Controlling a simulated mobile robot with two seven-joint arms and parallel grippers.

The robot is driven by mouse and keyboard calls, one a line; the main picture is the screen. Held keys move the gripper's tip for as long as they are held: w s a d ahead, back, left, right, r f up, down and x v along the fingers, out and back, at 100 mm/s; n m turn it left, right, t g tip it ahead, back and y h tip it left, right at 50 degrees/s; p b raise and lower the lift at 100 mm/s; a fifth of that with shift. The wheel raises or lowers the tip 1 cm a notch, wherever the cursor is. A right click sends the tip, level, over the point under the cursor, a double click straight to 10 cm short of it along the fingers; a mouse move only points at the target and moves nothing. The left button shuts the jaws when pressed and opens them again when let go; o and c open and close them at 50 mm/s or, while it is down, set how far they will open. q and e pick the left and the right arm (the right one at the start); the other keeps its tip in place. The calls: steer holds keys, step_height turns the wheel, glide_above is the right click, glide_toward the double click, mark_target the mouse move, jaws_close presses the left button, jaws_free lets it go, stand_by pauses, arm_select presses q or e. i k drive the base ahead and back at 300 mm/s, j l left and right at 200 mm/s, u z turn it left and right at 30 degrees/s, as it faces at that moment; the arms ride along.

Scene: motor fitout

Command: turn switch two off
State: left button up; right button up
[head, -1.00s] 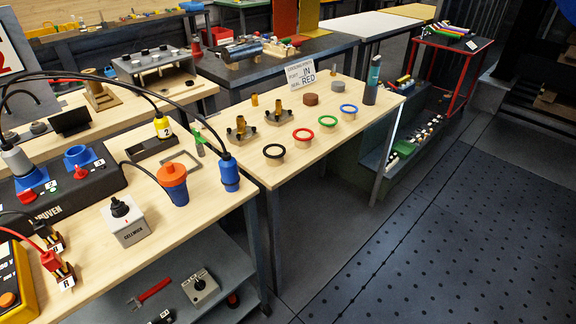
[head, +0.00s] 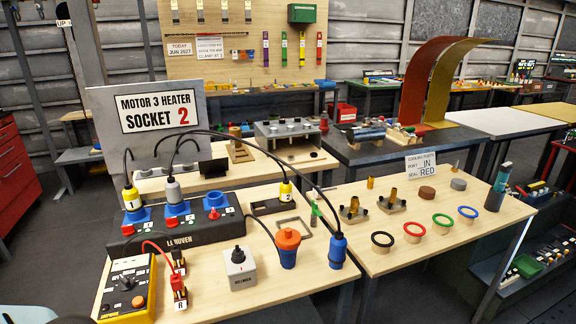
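A black socket panel (head: 200,232) marked LARUVEN stands on the left wooden table. It carries a row of blue sockets with small red switches in front. The middle socket (head: 177,208) holds a grey plug (head: 173,190); the red switch in front of it (head: 171,220) appears to be switch two. Its exact turn position is too small to tell. The left socket (head: 136,214) holds a yellow plug (head: 131,198) with its own red switch (head: 128,230). The right socket (head: 216,199) is empty, with a red switch (head: 212,213) in front.
A sign (head: 158,115) reads MOTOR 3 HEATER SOCKET 2. A yellow meter (head: 127,285) with red and black leads, a grey knob box (head: 239,268), an orange-topped blue plug (head: 287,250) and a blue connector (head: 337,252) stand in front. Black cables arch above the table.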

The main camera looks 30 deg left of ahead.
mark_target(172, 221)
steer(key=u, duration=1.7)
